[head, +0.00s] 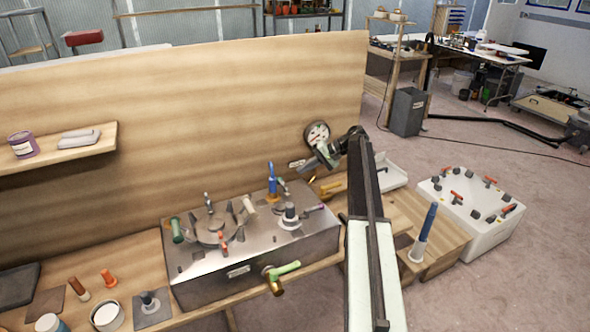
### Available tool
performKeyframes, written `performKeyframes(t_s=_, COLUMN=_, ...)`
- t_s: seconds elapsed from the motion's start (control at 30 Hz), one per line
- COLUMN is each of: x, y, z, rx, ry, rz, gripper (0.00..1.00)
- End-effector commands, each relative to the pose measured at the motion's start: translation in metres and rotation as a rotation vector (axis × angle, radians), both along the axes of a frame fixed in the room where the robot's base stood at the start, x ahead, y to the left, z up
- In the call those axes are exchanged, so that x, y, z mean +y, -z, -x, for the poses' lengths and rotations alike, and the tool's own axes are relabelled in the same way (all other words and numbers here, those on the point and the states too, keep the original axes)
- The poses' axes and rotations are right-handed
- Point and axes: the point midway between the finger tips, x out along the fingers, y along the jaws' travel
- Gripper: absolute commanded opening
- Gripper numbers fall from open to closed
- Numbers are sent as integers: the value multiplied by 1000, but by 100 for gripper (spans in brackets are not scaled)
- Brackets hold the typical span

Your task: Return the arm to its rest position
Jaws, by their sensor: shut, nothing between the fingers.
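My arm (374,255) reaches from the bottom of the head view up and away over the bench. Its far end bends left. My gripper (312,168) is at that end, small in the picture, shut and empty. It shows in front of the wooden back panel (200,95), just below a round dial gauge (317,134). It is above and behind the right end of the metal box (255,258). I cannot tell whether it touches anything.
The metal box carries valves, levers and a blue-handled tool (271,178). A blue cylinder (427,222) stands upright right of my arm. A white tray (392,178) and a white box with red-handled valves (465,218) are farther right. Open floor (545,180) lies beyond.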

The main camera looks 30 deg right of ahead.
Motion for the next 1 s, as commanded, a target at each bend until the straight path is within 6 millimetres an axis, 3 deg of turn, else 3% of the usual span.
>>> performKeyframes(t_s=0.07, x=-7, y=-9, z=3, rx=-1, ry=1, rz=0, gripper=0)
performKeyframes(t_s=0.6, x=-8, y=-9, z=4, rx=0, ry=-1, rz=0, gripper=0)
performKeyframes(t_s=1.0, x=-8, y=-81, z=4, rx=0, ry=-1, rz=0, gripper=0)
